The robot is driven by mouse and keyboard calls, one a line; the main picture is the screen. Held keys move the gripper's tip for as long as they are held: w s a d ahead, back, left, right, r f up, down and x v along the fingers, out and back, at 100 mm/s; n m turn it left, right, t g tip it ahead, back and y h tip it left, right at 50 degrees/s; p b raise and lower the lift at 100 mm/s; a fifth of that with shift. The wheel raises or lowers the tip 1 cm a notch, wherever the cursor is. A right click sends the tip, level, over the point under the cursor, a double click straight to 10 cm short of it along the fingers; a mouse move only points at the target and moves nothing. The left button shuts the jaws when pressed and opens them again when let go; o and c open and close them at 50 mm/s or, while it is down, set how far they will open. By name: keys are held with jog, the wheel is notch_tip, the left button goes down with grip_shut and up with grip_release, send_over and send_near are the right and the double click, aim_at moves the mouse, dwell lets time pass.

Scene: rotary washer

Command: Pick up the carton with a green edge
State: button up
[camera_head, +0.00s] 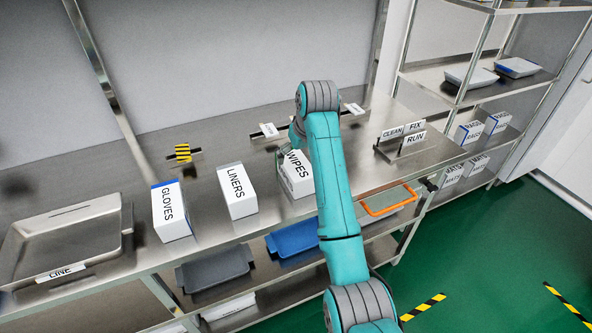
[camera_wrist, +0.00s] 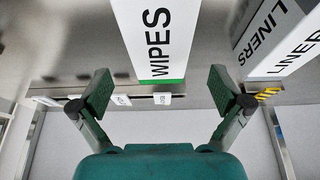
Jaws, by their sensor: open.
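The white WIPES carton (camera_head: 294,178) stands on the steel bench, partly hidden behind my arm in the head view. In the wrist view the WIPES carton (camera_wrist: 157,35) shows a green edge and lies between and beyond the fingers. My gripper (camera_wrist: 161,90) is open, with one finger to each side of the carton's green end and a gap on both sides. It looks empty and not touching the carton. In the head view my gripper is mostly hidden by my arm.
A LINERS carton (camera_head: 237,191) stands just left of the WIPES carton, and it shows at the right of the wrist view (camera_wrist: 268,28). A GLOVES carton (camera_head: 171,211) is farther left. CLEAN, FIX and RUN signs (camera_head: 403,138) stand to the right. Trays (camera_head: 215,269) lie on the shelf below.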

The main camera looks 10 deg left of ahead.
aim_at(296, 163)
jog(key=shift+x, duration=3.05)
jog(key=c, duration=1.3)
jog(key=shift+c, duration=0.2)
jog(key=shift+r, duration=0.15)
